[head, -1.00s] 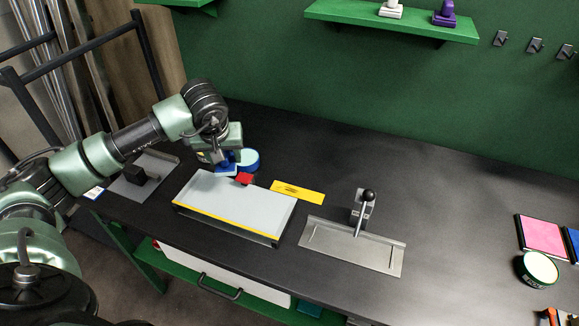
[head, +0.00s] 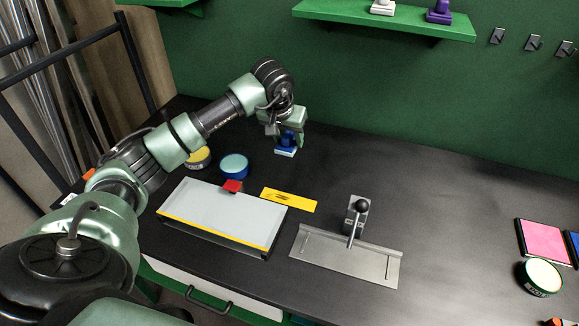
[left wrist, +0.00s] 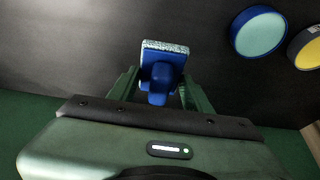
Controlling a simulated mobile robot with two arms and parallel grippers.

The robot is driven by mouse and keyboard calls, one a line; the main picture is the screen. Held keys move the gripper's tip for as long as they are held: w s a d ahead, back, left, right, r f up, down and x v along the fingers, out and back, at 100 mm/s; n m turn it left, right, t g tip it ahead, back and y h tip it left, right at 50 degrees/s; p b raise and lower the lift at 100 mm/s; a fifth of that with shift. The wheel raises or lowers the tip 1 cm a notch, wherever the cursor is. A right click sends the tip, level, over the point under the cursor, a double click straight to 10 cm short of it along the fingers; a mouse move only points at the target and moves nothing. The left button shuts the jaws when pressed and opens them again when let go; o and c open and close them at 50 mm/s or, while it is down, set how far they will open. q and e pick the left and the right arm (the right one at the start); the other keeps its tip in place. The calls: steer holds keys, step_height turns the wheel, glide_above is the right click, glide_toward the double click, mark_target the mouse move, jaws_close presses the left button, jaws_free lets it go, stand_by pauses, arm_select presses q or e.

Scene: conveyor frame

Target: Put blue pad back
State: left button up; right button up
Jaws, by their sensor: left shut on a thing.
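The blue pad (head: 286,151) has a blue handle and a pale, speckled face. My left gripper (head: 288,137) is shut on its handle and holds it over the dark bench near the green wall, behind the yellow card. I cannot tell whether the pad touches the bench. The left wrist view shows the pad (left wrist: 162,66) between the fingers, its speckled edge pointing away from the gripper. My right gripper is not in view.
A blue tin (head: 234,167) and a yellow tin (head: 200,158) stand left of the pad. In front are a pale board (head: 222,212) with a red piece (head: 232,186), a yellow card (head: 289,200) and a lever-topped metal plate (head: 345,260). The bench right of the pad is clear.

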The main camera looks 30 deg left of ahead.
mark_target(283, 153)
arm_select(q)
step_height(283, 153, down, 12)
steer(key=shift+r+p, duration=0.25)
steer(key=shift+p, duration=0.5)
steer(key=shift+f, duration=0.1)
steer(key=o, duration=1.2)
steer(key=shift+r, duration=0.3)
steer(key=b+v, duration=0.1)
steer(key=v, duration=1)
steer(key=shift+s+d+r, duration=0.1)
steer(key=shift+s+r, duration=0.1)
steer(key=shift+r, duration=0.1)
